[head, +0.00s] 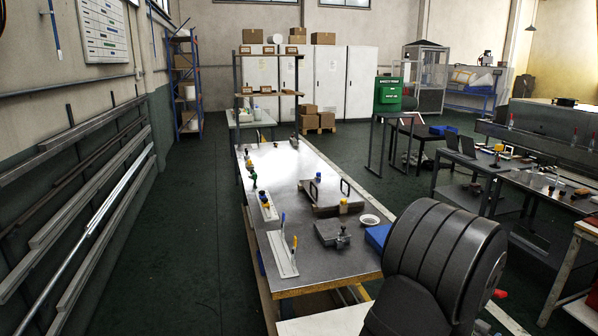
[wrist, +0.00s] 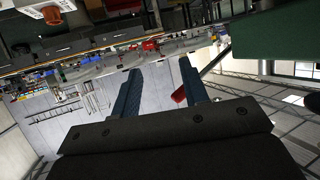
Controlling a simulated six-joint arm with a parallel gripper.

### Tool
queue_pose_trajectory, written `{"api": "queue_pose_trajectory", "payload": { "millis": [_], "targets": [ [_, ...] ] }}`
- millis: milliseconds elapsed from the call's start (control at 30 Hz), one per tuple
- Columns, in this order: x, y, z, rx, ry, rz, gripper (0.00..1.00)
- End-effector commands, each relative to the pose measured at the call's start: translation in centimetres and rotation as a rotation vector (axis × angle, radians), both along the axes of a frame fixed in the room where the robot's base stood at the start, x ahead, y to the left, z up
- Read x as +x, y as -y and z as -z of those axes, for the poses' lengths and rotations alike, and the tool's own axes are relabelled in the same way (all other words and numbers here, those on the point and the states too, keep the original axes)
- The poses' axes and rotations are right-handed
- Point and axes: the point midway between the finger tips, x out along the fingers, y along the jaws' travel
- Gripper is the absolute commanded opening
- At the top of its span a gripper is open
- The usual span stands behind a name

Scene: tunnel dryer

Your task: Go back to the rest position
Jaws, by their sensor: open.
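My gripper (wrist: 158,64) shows in the wrist view as two dark blue fingers, spread apart with a clear gap between them. Nothing is held between the fingertips. A red piece (wrist: 179,96) shows beside the inner side of the right finger; I cannot tell whether it touches it. The wrist view is upside down, with the room far behind the fingers. In the head view, my dark arm link fills the lower right and the gripper itself is out of sight.
A long metal workbench (head: 290,190) with tools and small parts runs through the middle. A green box (head: 388,95) stands on a stand behind it. A cluttered side table (head: 470,162) is at the right. Wall rails (head: 90,190) line the left; the floor between is clear.

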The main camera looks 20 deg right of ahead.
Motion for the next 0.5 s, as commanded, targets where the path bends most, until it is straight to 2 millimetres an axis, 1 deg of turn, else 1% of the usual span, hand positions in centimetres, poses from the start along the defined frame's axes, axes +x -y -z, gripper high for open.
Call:
{"api": "queue_pose_trajectory", "payload": {
  "millis": [33,333,500],
  "targets": [
    [-1.0,0.0,-0.6,-0.002,0.0,0.003,0.41],
    [-6.2,-0.2,-3.7,-0.002,-0.001,0.004,0.41],
    [-9.4,-0.2,-3.1,-0.007,-0.009,0.011,0.41]
  ]
}}
